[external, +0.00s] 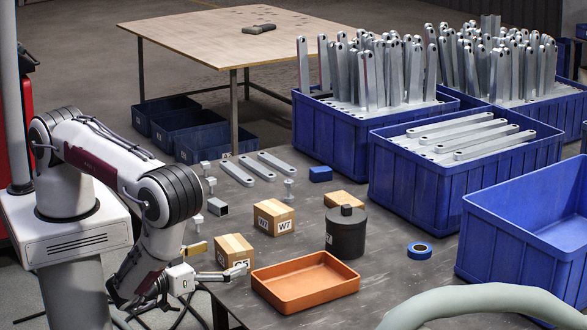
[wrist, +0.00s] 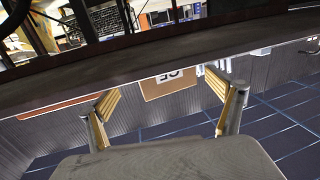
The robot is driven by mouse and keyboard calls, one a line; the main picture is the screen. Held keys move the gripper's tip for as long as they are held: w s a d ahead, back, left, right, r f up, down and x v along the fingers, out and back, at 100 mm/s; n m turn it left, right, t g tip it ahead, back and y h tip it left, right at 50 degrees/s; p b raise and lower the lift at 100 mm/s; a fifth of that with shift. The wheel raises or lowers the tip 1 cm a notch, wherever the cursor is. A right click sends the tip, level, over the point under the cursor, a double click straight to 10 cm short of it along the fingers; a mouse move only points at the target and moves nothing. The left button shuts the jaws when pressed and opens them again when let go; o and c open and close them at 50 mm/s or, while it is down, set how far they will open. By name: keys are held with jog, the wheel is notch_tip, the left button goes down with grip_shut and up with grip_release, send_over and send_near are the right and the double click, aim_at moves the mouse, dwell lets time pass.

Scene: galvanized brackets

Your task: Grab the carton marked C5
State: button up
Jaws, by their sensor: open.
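The carton marked C5 (external: 234,250) is a small brown box with a white label, standing near the table's front edge, left of the orange tray. My gripper (external: 222,259) is open at the table edge, on the near left side of the carton, and a finger covers part of the label. In the wrist view the carton (wrist: 168,88) shows beyond and between the two spread fingers (wrist: 168,112), with its label partly cut off. The fingers look apart from it; the exact gap is hard to tell.
The orange tray (external: 262,287) is close right of the carton. A carton marked W7 (external: 274,222), a black canister (external: 346,236), blue tape (external: 419,251) and another carton (external: 344,201) stand farther off. Metal parts (external: 258,170) lie behind. Blue crates (external: 405,185) line the right.

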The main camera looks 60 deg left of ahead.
jog(key=shift+w+a, duration=0.3)
jog(key=shift+w, duration=0.35)
jog(key=shift+w+a, duration=0.3)
jog(key=shift+w, duration=0.3)
jog(key=shift+x, duration=0.95)
jog(key=shift+c, duration=0.2)
jog(key=c, duration=1.3)
